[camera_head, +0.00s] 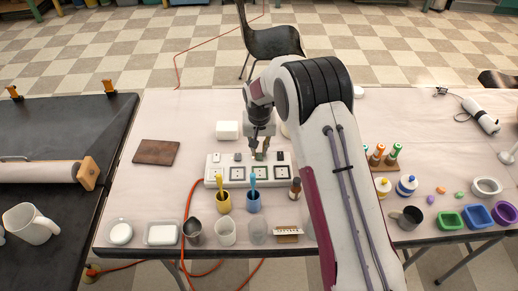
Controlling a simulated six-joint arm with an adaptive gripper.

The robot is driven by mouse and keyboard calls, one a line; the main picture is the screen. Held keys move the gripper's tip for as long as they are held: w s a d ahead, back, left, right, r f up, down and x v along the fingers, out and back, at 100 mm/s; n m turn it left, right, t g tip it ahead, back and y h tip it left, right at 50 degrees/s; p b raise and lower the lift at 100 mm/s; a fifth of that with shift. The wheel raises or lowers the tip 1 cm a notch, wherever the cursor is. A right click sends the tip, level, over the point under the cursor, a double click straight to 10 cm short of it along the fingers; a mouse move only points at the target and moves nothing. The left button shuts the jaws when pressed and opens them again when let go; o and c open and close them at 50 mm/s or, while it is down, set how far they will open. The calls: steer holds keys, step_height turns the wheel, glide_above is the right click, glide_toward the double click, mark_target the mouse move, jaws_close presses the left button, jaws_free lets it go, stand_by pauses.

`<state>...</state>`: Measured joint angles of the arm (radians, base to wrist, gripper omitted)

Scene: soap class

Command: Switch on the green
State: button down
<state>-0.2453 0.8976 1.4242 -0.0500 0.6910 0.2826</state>
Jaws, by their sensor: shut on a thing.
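A white power strip (212,176) lies across the middle of the table, with several dark-framed square sockets along it and small switches along its far edge. A small green piece, seemingly the green switch (259,156), shows at that far edge. My gripper (261,152) points down over the strip, with its fingertips shut on this green piece. The fingers partly cover it, so whether the switch is on or off cannot be told.
Cups with yellow and blue tools (223,202) and a small brown bottle (295,189) stand close in front of the strip. A white block (228,130) lies behind it. A brown board (156,152) lies left. My arm covers the table to the right.

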mark_target(259, 157)
steer(key=shift+d, duration=0.15)
steer(key=c, duration=2)
jaws_free()
steer(key=shift+o, duration=0.2)
steer(key=shift+r, duration=0.1)
step_height(259, 157, up, 12)
steer(key=s, duration=0.1)
steer(key=shift+s, duration=0.3)
